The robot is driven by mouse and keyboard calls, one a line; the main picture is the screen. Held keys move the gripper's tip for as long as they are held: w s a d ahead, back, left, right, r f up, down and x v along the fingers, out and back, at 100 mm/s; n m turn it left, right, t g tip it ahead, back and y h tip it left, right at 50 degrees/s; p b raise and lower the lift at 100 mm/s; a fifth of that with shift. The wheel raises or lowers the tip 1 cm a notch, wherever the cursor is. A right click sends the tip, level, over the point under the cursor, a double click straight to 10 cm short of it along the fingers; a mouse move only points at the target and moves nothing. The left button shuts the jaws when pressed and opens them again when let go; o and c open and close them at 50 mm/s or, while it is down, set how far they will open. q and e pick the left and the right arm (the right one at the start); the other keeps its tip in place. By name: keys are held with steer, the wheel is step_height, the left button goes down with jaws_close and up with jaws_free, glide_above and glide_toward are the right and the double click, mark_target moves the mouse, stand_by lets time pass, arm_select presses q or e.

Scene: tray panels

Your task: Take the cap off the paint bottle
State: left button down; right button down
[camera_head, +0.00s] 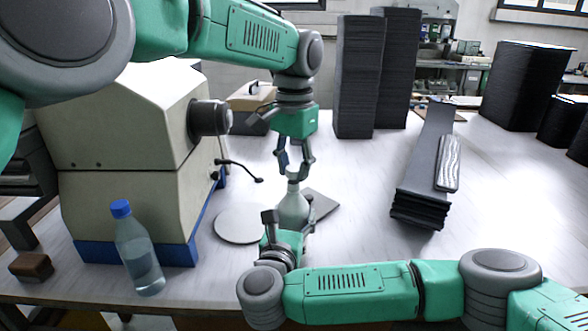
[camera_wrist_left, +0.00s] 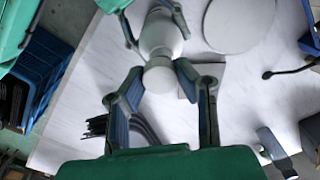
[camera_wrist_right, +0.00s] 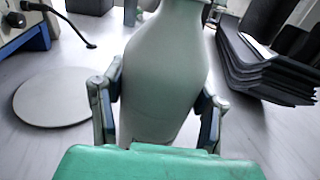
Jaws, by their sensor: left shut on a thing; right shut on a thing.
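The pale grey paint bottle (camera_head: 292,206) stands upright on the white table, in the middle of the head view. Its pale cap (camera_wrist_left: 159,79) shows in the left wrist view, between the fingertips of my left gripper (camera_wrist_left: 160,80). In the head view my left gripper (camera_head: 294,171) comes down from above and is shut on the cap. My right gripper (camera_head: 290,217) is shut on the bottle's body from the near side. The right wrist view shows the body (camera_wrist_right: 164,75) between its two fingers. I cannot tell whether the cap is loose from the neck.
A clear water bottle with a blue cap (camera_head: 138,252) stands at the front left, beside a large beige machine (camera_head: 125,165). A round grey disc (camera_head: 238,224) lies left of the paint bottle. Stacked dark panels (camera_head: 422,175) lie to the right. Tall black stacks (camera_head: 358,80) stand behind.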

mark_target(294, 167)
arm_select(q)
steer(key=shift+r, duration=2)
arm_select(e)
steer(key=c, duration=0.5)
jaws_free()
steer(key=shift+c, duration=0.2)
